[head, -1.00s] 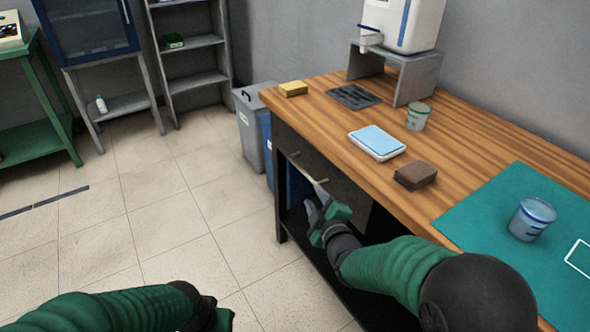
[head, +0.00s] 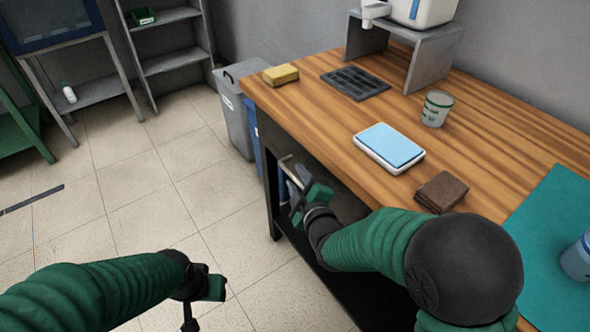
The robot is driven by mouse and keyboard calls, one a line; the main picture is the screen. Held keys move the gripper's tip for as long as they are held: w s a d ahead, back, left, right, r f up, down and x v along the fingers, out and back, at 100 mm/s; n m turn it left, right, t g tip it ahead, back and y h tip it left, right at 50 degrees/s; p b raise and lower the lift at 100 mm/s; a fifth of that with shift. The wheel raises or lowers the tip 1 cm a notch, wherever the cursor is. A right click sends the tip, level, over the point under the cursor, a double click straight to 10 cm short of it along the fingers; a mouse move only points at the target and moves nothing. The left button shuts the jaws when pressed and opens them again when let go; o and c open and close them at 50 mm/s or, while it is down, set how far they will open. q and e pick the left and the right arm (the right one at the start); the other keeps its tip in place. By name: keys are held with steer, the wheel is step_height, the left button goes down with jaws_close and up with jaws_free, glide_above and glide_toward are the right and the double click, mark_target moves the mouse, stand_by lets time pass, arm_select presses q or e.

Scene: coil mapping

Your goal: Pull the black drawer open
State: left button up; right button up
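The black drawer (head: 287,143) is a dark front under the wooden tabletop's near left edge. A thin pale bar handle (head: 286,158) shows on it, partly covered by my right gripper. My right gripper (head: 290,182), grey with green parts, is at the drawer front, close to the handle. Whether its fingers are around the handle or only beside it cannot be made out. My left gripper (head: 207,290) hangs over the floor at lower left, away from the drawer, and its fingers are not clear.
The wooden table (head: 490,130) carries a yellow sponge (head: 281,74), black grate (head: 355,84), blue-topped white pad (head: 389,147), brown cloth (head: 442,191), cup (head: 437,108) and teal mat (head: 550,220). A grey bin (head: 236,125) stands beyond its left end.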

steer(key=shift+s+a+r, duration=0.1)
steer(key=shift+a, duration=0.1)
steer(key=shift+d, duration=0.15)
jaws_close()
steer(key=shift+f, duration=0.25)
stand_by(0.8)
